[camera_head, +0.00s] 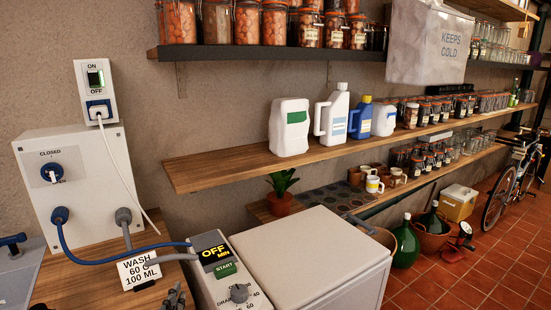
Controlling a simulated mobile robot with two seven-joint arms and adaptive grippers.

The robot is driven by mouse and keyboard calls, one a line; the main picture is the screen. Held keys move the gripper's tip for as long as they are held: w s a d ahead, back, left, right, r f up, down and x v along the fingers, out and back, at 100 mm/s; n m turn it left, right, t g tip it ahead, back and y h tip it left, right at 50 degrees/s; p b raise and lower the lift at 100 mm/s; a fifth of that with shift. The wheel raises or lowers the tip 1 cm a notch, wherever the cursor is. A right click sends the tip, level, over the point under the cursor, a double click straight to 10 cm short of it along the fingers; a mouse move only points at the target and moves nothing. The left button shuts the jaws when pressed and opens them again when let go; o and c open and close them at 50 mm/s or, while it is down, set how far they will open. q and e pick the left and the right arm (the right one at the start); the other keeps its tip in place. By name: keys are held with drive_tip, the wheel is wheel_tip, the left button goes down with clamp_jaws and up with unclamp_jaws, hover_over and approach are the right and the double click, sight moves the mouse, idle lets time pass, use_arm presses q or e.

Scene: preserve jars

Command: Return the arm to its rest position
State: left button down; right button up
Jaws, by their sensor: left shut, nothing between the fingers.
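My left gripper (174,292) shows only in part at the bottom edge of the head view. It is dark, shut and empty, just left of the white machine's control panel (233,277) and below the "WASH 60 G 100 ML" card (139,269). Most of the left arm is out of the frame. My right gripper is not in view.
The white machine (312,256) stands right of the panel, which reads "OFF MIN". A blue hose (110,260) and a grey hose (172,261) run toward it. A wooden shelf (230,163) with several bottles juts out above. Red tiled floor (455,288) lies open at right.

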use_arm(q)
drive_tip(key=s+d+f+g, duration=0.1)
drive_tip(key=s+f+g, duration=0.1)
drive_tip(key=s+f, duration=0.6)
drive_tip(key=s+d+f+g+p, duration=0.1)
drive_tip(key=s+f, duration=0.7)
drive_tip(key=s, duration=0.8)
drive_tip(key=s+d+f+g+h, duration=0.1)
drive_tip(key=s+d+f+g, duration=0.1)
drive_tip(key=s+f+g, duration=0.3)
drive_tip(key=s+f, duration=0.3)
drive_tip(key=s, duration=0.4)
drive_tip(key=shift+s+d+f+n, duration=0.15)
drive_tip(key=shift+s+f+n, duration=0.05)
drive_tip(key=shift+s+n, duration=0.1)
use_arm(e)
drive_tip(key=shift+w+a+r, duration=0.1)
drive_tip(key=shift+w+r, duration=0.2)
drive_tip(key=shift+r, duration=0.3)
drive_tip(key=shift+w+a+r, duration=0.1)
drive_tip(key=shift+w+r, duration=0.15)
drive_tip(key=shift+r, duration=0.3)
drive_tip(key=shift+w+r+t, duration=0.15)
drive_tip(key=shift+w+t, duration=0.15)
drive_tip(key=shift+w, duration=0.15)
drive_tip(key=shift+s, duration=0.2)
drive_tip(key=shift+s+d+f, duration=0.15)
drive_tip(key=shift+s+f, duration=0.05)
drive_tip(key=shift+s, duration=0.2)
